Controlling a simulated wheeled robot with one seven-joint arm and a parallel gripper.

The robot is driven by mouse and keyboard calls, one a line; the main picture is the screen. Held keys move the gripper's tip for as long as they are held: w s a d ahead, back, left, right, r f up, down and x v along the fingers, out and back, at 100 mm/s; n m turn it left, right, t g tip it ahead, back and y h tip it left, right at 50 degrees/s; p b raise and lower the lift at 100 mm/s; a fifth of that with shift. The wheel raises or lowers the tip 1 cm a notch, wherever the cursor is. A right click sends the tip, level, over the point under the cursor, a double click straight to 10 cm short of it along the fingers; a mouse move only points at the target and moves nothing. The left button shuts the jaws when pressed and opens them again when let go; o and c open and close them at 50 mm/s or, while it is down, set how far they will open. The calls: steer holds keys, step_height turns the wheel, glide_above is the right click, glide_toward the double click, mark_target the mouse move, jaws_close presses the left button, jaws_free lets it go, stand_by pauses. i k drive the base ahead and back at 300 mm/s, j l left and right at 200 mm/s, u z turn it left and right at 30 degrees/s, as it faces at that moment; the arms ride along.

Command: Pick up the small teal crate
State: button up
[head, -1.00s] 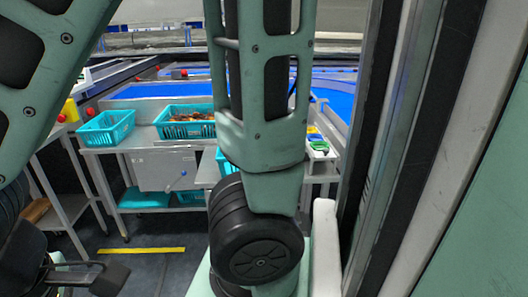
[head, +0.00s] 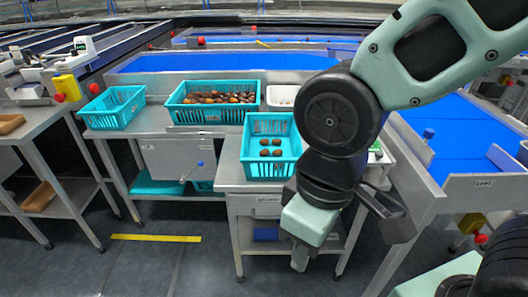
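Two smaller teal crates show. One (head: 101,122) looks empty and sits upright on the left metal table. The other (head: 270,170) stands on the nearer metal stand, holding several brown dates; my arm covers part of its right side. A larger teal crate (head: 211,115), full of dates, stands between them at the back. My gripper (head: 300,258) hangs low at the end of my arm, in front of the nearer stand and below its top. It appears apart from every crate. Its fingers are not clear enough to tell open from shut.
A white tray (head: 282,95) is behind the nearer crate. Blue conveyor belts (head: 215,65) run behind the tables and on the right. More teal crates (head: 157,186) lie on the lower shelf. Open floor with a yellow strip (head: 155,238) lies in front.

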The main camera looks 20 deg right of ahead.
mark_target(256, 167)
steer(key=z, duration=2.05)
steer(key=u, duration=1.9)
steer(key=z, duration=0.25)
steer(key=i+j+z, duration=0.45)
steer(key=j+z, duration=0.15)
steer(key=z, duration=0.15)
steer(key=i+j, duration=0.15)
steer(key=j, duration=0.2)
steer(key=i+j+z, duration=0.1)
steer(key=j, duration=0.25)
steer(key=i+j, duration=0.15)
steer(key=j, duration=0.25)
steer(key=i+j, duration=0.15)
steer(key=j, duration=0.2)
steer(key=z, duration=0.05)
